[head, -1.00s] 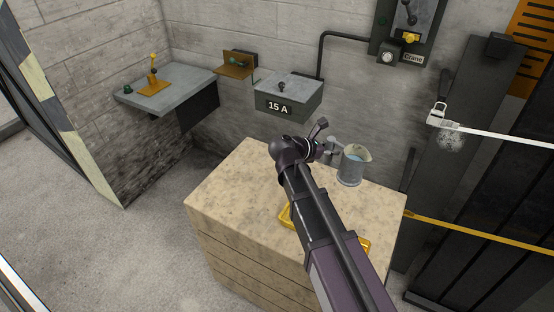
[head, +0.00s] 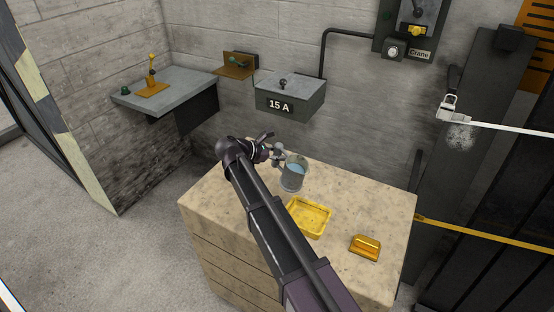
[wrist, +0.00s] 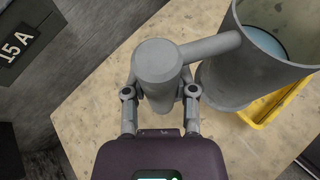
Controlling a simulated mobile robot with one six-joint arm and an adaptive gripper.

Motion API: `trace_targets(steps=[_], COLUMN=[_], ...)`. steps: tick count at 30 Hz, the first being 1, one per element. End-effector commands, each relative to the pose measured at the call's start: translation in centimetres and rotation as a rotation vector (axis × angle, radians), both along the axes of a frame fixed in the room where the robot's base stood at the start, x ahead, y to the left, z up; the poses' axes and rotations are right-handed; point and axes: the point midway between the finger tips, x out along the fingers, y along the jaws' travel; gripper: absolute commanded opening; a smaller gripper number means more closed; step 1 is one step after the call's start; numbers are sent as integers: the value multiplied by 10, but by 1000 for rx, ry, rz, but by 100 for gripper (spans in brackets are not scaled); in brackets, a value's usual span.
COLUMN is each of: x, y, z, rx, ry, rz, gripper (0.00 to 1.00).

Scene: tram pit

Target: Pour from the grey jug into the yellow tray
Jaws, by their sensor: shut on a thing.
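The grey jug (head: 292,180) looks roughly upright, with bluish liquid showing inside its rim. It is just behind and left of the yellow tray (head: 325,229) in the head view; I cannot tell whether its base clears the worktop. My gripper (head: 277,155) is shut on the jug's handle, to the left of the jug body. In the wrist view the fingers (wrist: 160,97) flank the thick round grip of the handle (wrist: 158,68), and the jug body (wrist: 235,75) hides part of the tray (wrist: 262,117). The tray's visible floor looks empty.
The tray stands on a beige speckled cabinet top (head: 357,204). A yellow block-like object (head: 366,247) lies right of the tray. A grey box marked 15 A (head: 289,94) is on the wall behind. The top's right back part is clear.

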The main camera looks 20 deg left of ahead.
Motion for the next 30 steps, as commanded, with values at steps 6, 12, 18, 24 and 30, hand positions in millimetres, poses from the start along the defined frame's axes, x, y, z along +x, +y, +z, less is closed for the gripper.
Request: trace_targets(steps=[6, 12, 18, 24, 30], x=[0, 0, 0, -1, -2], y=[2, 1, 0, -2, -5], z=[-1, -1, -3, -10, -20], rx=[2, 3, 36, 130, 282], ry=[-1, -2, -18, -65, -139], rz=[-2, -2, -2, -2, -2], gripper=[0, 0, 0, 0, 0])
